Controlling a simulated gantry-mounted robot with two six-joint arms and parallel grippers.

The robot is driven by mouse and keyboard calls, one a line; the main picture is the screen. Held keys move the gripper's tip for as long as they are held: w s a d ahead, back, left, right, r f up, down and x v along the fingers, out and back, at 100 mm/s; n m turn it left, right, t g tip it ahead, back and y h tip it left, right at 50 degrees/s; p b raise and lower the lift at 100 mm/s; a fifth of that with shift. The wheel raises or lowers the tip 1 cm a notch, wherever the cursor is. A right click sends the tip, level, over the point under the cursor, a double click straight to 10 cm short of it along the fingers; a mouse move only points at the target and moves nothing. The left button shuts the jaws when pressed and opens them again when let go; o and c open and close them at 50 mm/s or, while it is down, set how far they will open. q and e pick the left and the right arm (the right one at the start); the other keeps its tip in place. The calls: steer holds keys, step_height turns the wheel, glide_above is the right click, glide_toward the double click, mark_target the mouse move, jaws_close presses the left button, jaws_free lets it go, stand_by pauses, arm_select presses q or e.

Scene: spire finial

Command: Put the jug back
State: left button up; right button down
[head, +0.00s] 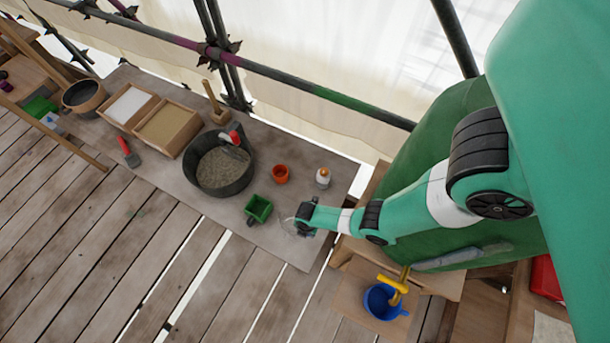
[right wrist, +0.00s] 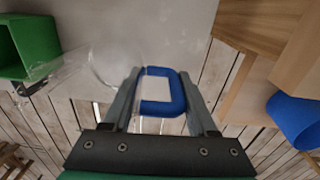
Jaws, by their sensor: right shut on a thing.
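The jug is clear, with a blue handle (right wrist: 163,88) in the right wrist view. Its see-through body (right wrist: 118,65) reaches left from the handle, and its outline is faint. In the head view the jug (head: 289,228) shows only as a faint clear shape at the tip of my right arm. My right gripper (right wrist: 160,76) is shut on the blue handle, with a finger on each side; it also shows in the head view (head: 301,220). The jug is over the front right part of the grey board (head: 330,185); its height above it is unclear. My left gripper is not in view.
A green box (head: 258,208), an orange cup (head: 280,174) and a white bottle (head: 323,178) stand close by. A mortar tub (head: 220,188) is further left. A blue bucket (head: 378,303) with a yellow-handled tool stands on wood at lower right. Scaffold poles (head: 300,85) run behind.

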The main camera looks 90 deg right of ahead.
steer(key=f+b, duration=0.4)
steer(key=shift+s+d, duration=0.15)
steer(key=shift+s, duration=0.2)
steer(key=shift+r, duration=0.1)
steer(key=c, duration=0.6)
jaws_free()
steer(key=shift+f, duration=0.2)
steer(key=shift+c, duration=0.2)
steer(key=o, duration=0.4)
steer(key=shift+o, duration=0.2)
steer(key=shift+r, duration=0.15)
step_height(320, 180, up, 12)
steer(key=p, duration=1.2)
steer(key=shift+s+r, duration=0.1)
steer(key=shift+r, duration=0.05)
